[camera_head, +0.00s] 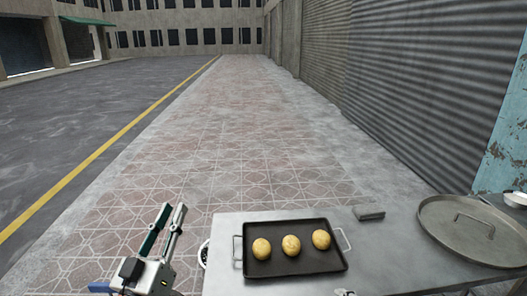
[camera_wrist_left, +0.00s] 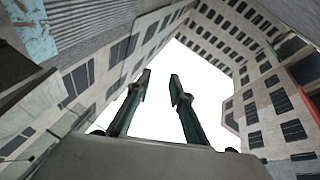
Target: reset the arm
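My left gripper (camera_head: 167,215) is raised at the lower middle-left of the head view, just left of the metal table (camera_head: 225,276). Its two fingers stand apart with nothing between them. In the left wrist view the same gripper (camera_wrist_left: 160,82) shows both green-grey fingers pointing up, apart, with only sky between the tips. My right gripper cannot be made out; only a small light part shows at the bottom edge of the head view.
A dark tray (camera_head: 252,270) with side handles holds three round golden buns (camera_head: 291,245) on the table. A grey block (camera_head: 369,213) lies behind it. A round metal lid (camera_head: 465,245) and a white bowl (camera_head: 515,199) are at the right.

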